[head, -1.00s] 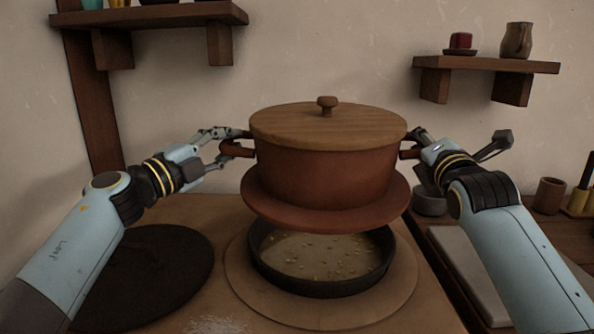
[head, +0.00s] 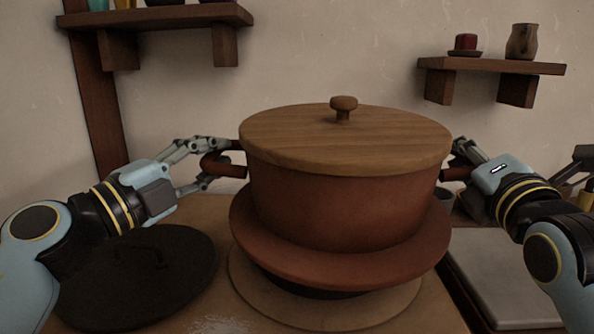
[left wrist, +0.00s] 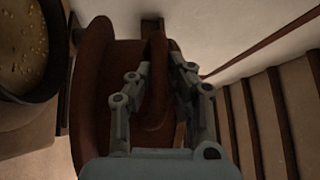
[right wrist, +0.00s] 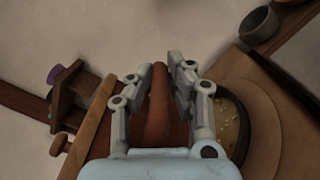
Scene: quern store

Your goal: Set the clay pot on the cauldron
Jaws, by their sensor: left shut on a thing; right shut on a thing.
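The reddish-brown clay pot (head: 330,205), with a wide flange at its base and a wooden lid (head: 345,138), is held level between my grippers. My left gripper (head: 218,163) is shut on its left handle, also seen in the left wrist view (left wrist: 157,85). My right gripper (head: 455,163) is shut on its right handle, which shows in the right wrist view (right wrist: 158,100). The cauldron is mostly hidden below the pot in the head view; a dark sliver (head: 318,291) shows. Its broth and dark rim (left wrist: 50,88) show in the left wrist view. The pot appears raised above it.
A round board (head: 375,309) lies under the cauldron. A dark round lid (head: 140,275) lies at left on the table. A grey slab (head: 515,275) is at right. Wall shelves (head: 160,17) (head: 490,65) hang behind.

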